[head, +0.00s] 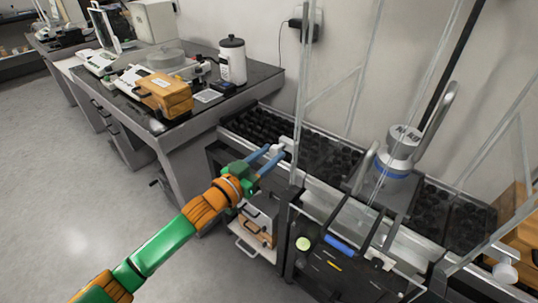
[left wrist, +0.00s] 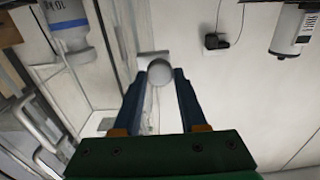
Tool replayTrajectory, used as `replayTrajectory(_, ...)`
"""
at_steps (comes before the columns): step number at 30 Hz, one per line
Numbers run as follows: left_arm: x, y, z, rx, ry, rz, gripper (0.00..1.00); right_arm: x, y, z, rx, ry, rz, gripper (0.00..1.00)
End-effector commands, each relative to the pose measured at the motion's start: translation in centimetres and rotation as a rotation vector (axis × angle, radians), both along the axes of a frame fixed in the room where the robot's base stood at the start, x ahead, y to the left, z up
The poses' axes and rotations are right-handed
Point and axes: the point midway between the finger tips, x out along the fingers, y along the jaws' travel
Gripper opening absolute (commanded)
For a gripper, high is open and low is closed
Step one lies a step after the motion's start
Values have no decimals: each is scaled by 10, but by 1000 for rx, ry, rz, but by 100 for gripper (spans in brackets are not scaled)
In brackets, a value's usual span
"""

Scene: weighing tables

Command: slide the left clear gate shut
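The left clear gate (head: 299,110) stands upright on the long dark bench, with pale edge bars and a see-through pane. A pale round knob (head: 287,142) sticks out from its left side. My left gripper (head: 276,151) reaches it from the front left, with one blue finger on each side. Contact is hard to make out for certain. My right gripper is not in view.
A steel weight (head: 398,156) with a hooked handle stands behind the clear panes. Another white knob (head: 507,272) is at the right. A side table (head: 262,78) holds a wooden box, a white canister (head: 232,62) and instruments. Floor at left is clear.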

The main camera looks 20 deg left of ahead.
Motion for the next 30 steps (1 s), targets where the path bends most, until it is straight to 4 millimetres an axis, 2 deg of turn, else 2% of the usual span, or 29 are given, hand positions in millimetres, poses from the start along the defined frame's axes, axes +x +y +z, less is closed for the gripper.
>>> replayTrajectory(1,-1,-1,-7,2,17,0,52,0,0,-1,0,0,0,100)
replayTrajectory(3,-1,-1,-6,2,15,0,71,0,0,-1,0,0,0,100)
replayTrajectory(14,-5,2,-4,1,10,1,71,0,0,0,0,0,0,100)
replayTrajectory(24,-57,21,-6,1,15,1,71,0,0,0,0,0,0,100)
replayTrajectory(30,-68,24,-5,1,12,-1,71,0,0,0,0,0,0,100)
